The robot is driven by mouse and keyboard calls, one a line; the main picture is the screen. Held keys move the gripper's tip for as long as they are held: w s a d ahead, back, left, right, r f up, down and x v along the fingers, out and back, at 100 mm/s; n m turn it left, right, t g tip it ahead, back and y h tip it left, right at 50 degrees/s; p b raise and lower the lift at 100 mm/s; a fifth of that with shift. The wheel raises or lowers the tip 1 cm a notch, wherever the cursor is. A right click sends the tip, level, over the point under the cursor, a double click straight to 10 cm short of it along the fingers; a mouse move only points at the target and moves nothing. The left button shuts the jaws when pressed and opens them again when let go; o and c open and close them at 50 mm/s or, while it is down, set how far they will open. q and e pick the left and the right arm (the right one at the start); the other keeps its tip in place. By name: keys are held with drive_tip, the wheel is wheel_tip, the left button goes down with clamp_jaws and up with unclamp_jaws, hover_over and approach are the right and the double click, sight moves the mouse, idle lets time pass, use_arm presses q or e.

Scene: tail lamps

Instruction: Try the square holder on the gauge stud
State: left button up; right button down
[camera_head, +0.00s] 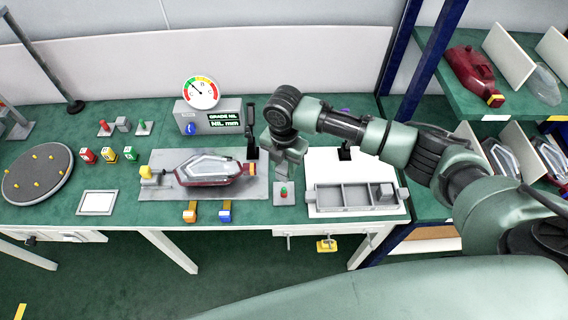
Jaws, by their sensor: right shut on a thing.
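My right gripper (288,152) hangs above the table, fingers pointing down. It is shut on a small grey piece, which may be the square holder; the gripper mostly hides it, so its shape is unclear. A gap seems to remain between the gripper and the stud, though the steep view makes height hard to judge. My left gripper is out of view.
A red-rimmed tail lamp (211,169) lies on a grey plate left of the stud. A dial gauge box (213,117) reading "NIL mm" stands behind. A grey compartment tray (344,197) lies to the right. Lamp shelves (470,105) stand at the far right.

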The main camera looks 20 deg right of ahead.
idle(0.4)
drive_tip(key=shift+p, duration=0.35)
drive_tip(key=shift+f+b, duration=1.8)
drive_tip(key=shift+f, duration=1.15)
drive_tip(key=shift+p, duration=0.55)
drive_tip(key=shift+f, duration=0.15)
drive_tip(key=shift+f+b, duration=0.5)
drive_tip(key=shift+r, duration=0.1)
